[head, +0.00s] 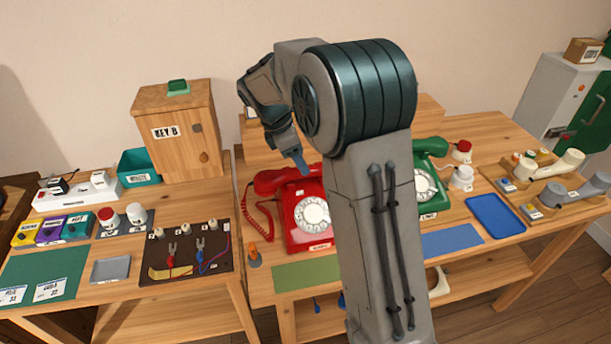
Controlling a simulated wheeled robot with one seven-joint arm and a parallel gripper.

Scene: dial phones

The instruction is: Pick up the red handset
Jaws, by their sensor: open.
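The red handset (277,180) lies across the top of the red dial phone (298,222) on the middle table. A coiled red cord (258,213) hangs at the phone's left side. My gripper (302,166) is above the handset, with blue-tipped fingers pointing down, and it is open. The fingers overlap in this view, so the gap between them and any contact with the handset cannot be judged. My arm hides the right part of the red phone and the right end of the handset.
A green phone (424,186) stands to the right, partly behind my arm. A wooden box marked KEY B (172,131) stands at the left. An orange-topped peg (254,253) is left of the red phone. A green mat (305,273) lies bare in front of it.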

